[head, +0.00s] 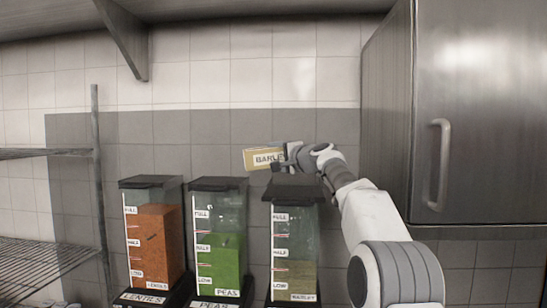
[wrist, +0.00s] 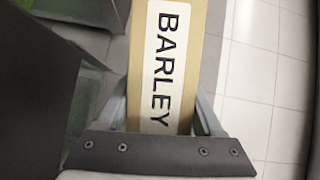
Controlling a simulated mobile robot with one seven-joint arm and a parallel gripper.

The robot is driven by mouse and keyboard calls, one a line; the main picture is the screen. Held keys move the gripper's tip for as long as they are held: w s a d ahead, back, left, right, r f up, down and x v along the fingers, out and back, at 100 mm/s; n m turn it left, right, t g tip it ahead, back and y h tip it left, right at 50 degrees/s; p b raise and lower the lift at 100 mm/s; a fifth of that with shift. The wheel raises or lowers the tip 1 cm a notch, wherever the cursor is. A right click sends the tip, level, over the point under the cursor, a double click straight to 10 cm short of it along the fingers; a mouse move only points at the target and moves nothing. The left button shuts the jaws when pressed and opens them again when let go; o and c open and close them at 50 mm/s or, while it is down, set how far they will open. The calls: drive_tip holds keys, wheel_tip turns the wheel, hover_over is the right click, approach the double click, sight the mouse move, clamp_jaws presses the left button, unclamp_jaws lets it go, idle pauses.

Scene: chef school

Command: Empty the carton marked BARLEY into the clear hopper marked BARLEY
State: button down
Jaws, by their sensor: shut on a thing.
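The carton marked BARLEY (head: 252,160) is tan with a white label. It lies roughly sideways in the air, its left end a little above and left of the hoppers' lid level. It also fills the middle of the wrist view (wrist: 195,60). My gripper (head: 283,159) is shut on its right part. The clear hopper marked BARLEY (head: 295,250) stands below and slightly right of the carton. Greenish-tan grain fills it to between LOW and HALF. A dark flap or lid (head: 293,190) shows at its top; I cannot tell how far it is open. The carton's opening is not clear.
A hopper marked LENTILS (head: 157,240) with orange contents and a hopper marked PEAS (head: 222,260) with green contents stand to the left. A wire rack (head: 97,170) is at far left. A steel cabinet (head: 480,110) stands close on the right.

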drive_tip(key=shift+w+d+m, duration=0.25)
drive_tip(key=shift+w+m, duration=0.15)
drive_tip(key=shift+w, duration=0.75)
drive_tip(key=shift+d+r+m+t+y+b, duration=0.2)
drive_tip(key=shift+m+t+b, duration=0.1)
drive_tip(key=shift+m, duration=0.35)
drive_tip(key=shift+d+r+m+t+y+b, duration=0.15)
drive_tip(key=shift+m+t+b, duration=0.15)
drive_tip(key=shift+m, duration=0.35)
drive_tip(key=shift+f, duration=0.1)
